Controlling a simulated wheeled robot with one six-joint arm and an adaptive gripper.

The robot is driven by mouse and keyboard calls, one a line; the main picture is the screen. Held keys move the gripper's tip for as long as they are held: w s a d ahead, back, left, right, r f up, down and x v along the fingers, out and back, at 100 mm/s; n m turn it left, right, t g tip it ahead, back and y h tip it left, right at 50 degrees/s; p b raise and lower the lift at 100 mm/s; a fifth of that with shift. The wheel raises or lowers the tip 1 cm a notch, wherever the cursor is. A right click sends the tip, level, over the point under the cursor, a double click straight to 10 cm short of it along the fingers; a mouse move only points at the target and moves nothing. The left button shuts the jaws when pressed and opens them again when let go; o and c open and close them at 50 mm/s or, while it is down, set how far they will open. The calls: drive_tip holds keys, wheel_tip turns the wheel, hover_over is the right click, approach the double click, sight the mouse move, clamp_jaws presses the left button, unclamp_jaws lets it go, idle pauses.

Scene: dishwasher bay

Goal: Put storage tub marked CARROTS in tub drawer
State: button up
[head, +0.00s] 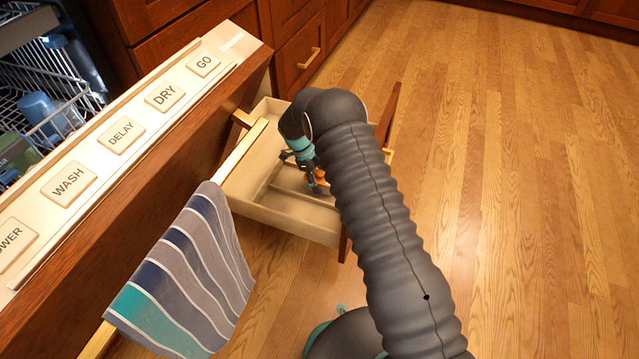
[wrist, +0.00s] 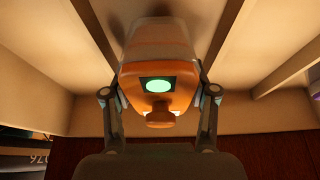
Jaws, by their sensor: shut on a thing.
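The storage tub (wrist: 160,78) has an orange lid or end with a tab and a round green mark. Its paler body extends away from the wrist camera. My gripper (wrist: 158,104) is shut on it, one finger on each side. No CARROTS wording is readable. In the head view, my gripper (head: 307,174) is inside the open tub drawer (head: 290,222), and only a bit of the orange tub (head: 323,181) shows beside it. The drawer is cream inside, with low dividers. My arm hides its right part. I cannot tell whether the tub touches the drawer floor.
The open dishwasher door (head: 150,170) with labelled buttons lies left of the drawer. A striped towel (head: 190,275) hangs from its handle. The dishwasher rack (head: 55,115) holds dishes at the far left. Closed cabinets (head: 300,55) stand behind. The wood floor (head: 500,180) at right is clear.

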drive_tip(key=shift+f, duration=0.55)
drive_tip(key=shift+f, duration=0.1)
drive_tip(key=o, duration=1.2)
